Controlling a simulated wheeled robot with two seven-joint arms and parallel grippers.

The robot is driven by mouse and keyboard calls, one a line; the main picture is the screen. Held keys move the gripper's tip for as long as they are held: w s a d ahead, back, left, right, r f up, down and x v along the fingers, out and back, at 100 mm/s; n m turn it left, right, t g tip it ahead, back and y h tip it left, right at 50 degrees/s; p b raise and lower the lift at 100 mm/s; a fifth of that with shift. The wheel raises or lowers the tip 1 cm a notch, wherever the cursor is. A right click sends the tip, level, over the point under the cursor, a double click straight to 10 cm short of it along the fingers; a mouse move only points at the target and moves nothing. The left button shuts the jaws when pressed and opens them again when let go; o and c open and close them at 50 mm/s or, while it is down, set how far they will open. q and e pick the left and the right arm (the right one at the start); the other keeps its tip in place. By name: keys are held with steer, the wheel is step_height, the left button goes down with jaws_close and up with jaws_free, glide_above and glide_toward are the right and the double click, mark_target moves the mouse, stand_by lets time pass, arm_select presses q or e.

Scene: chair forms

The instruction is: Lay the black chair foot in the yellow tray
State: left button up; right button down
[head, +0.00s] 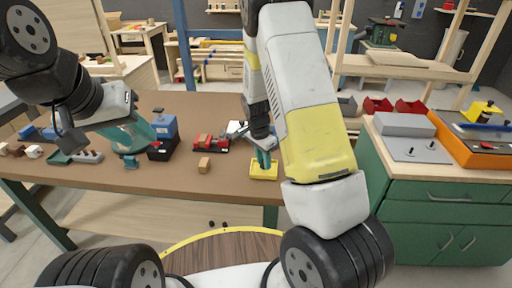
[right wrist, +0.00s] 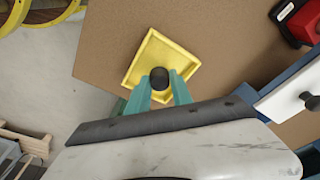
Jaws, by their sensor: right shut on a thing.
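The yellow tray (head: 263,176) lies near the front edge of the brown table. It also shows in the right wrist view (right wrist: 148,46), below my right gripper. My right gripper (head: 264,162) points down over the tray. In the right wrist view its teal fingers (right wrist: 160,86) are shut on the black chair foot (right wrist: 159,77), whose round dark end shows between the fingertips. The foot appears within the tray's outline; whether it touches the tray floor cannot be told. My left gripper (head: 133,150) hangs over the left of the table, and its finger gap is unclear.
On the brown table (head: 190,180), a wooden block (head: 204,166) and a red item (head: 209,143) lie left of the tray. A blue-and-black box (head: 164,136) stands beside my left gripper. Small pieces lie at far left. A green cabinet (head: 430,205) stands at right.

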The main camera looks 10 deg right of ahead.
steer(key=shift+f, duration=0.45)
steer(key=c, duration=1.1)
jaws_free()
steer(key=shift+o, duration=0.2)
steer(key=o, duration=0.5)
steer(key=shift+w+r, duration=0.1)
steer(key=shift+r, duration=2.85)
